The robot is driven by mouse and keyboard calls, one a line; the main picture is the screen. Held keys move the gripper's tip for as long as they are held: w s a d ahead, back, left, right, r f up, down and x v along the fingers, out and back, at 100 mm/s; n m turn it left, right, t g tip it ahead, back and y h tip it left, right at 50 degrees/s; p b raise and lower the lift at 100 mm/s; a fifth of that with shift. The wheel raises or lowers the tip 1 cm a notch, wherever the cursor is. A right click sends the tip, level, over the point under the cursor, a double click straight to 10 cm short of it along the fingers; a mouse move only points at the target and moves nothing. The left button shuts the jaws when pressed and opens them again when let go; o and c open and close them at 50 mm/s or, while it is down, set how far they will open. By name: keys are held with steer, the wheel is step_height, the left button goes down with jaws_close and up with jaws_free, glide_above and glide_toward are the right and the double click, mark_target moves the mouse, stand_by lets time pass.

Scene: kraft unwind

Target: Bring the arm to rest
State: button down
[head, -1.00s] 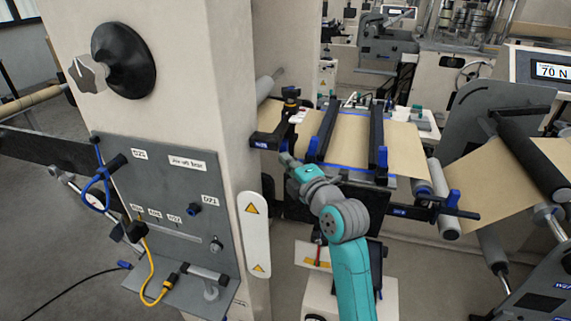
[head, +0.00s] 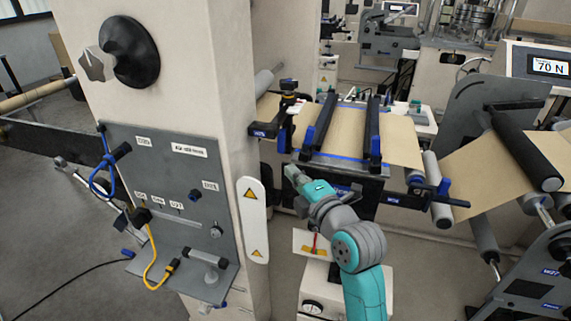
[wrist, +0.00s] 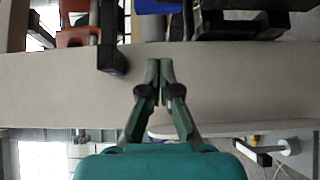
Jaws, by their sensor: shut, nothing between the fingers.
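My gripper (wrist: 158,78) shows in the wrist view with its two fingers together and nothing between them. Behind the fingertips is a plain beige machine surface (wrist: 60,92). In the head view my teal arm rises from the bottom, in front of the web machine. Its end lies just below the front edge of the splice table (head: 345,164); the fingertips cannot be made out there. The arm is bent and appears clear of the table.
A beige column (head: 200,80) with a grey connector panel (head: 165,225) stands at left. Two black clamp bars (head: 318,122) cross the kraft web (head: 405,142). Rollers (head: 525,150) and a 70 N display (head: 550,68) are at right. A white cabinet (head: 318,290) stands below.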

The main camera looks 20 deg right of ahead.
steer(key=shift+s+d, duration=0.15)
steer(key=shift+s, duration=0.65)
steer(key=shift+s+d, duration=0.1)
steer(key=shift+s, duration=0.7)
steer(key=s+f+m+g+h, duration=0.1)
steer(key=s+f+m+h, duration=0.2)
steer(key=s+f+m, duration=1.25)
steer(key=s+a+f+m+g, duration=0.1)
steer(key=s+f+m, duration=0.1)
steer(key=s, duration=1.2)
steer(key=s+a+f+m+g, duration=0.1)
steer(key=s+f, duration=0.3)
steer(key=s, duration=1.1)
steer(key=shift+s+f+m, duration=0.2)
steer(key=shift+f+m, duration=0.15)
steer(key=shift+m, duration=0.3)
steer(key=c, duration=1.9)
jaws_free()
